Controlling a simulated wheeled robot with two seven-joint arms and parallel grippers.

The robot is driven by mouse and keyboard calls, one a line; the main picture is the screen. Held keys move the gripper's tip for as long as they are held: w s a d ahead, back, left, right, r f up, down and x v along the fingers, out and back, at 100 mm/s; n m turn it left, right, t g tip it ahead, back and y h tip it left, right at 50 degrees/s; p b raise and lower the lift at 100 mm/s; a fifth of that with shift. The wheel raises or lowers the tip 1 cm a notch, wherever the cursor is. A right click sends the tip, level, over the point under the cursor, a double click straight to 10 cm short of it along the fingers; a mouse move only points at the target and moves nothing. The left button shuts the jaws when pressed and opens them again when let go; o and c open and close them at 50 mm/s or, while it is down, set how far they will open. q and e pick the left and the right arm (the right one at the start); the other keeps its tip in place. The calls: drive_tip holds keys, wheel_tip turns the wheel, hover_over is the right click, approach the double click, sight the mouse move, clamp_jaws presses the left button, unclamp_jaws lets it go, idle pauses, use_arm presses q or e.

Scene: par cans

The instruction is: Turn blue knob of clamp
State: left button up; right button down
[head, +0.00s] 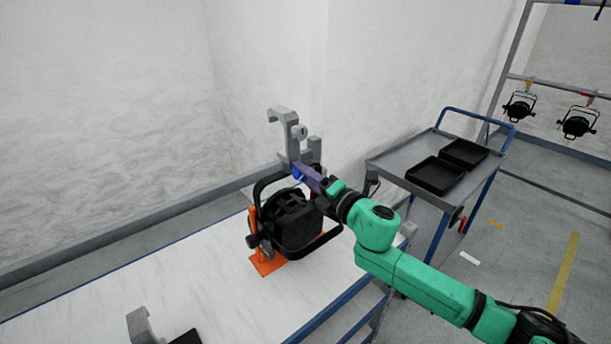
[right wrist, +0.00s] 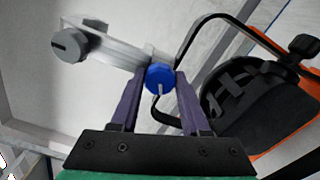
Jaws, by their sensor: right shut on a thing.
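The grey clamp (head: 287,133) stands upright on top of the black par can (head: 291,222), which rests on an orange stand (head: 265,263) on the white table. The blue knob (right wrist: 160,78) is at the clamp's base, between the purple fingers of my right gripper (right wrist: 156,97). The right gripper is shut on the knob. In the head view the gripper (head: 306,176) reaches it from the right, and only a bit of the blue knob (head: 297,174) shows. The clamp (right wrist: 110,48) also shows in the right wrist view, extending left from the knob. My left gripper is not in view.
The white table (head: 180,294) is clear left of the stand. Another grey clamp (head: 141,326) shows at its front edge. A cart (head: 409,154) with black trays (head: 436,175) stands to the right. Two par cans (head: 577,123) hang from a rail at the far right.

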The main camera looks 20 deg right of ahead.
drive_tip(key=shift+c, duration=1.8)
unclamp_jaws()
drive_tip(key=shift+s, duration=0.1)
drive_tip(key=b+v, duration=0.4)
drive_tip(key=v, duration=1)
drive_tip(key=shift+s, duration=0.25)
drive_tip(key=shift+w, duration=0.1)
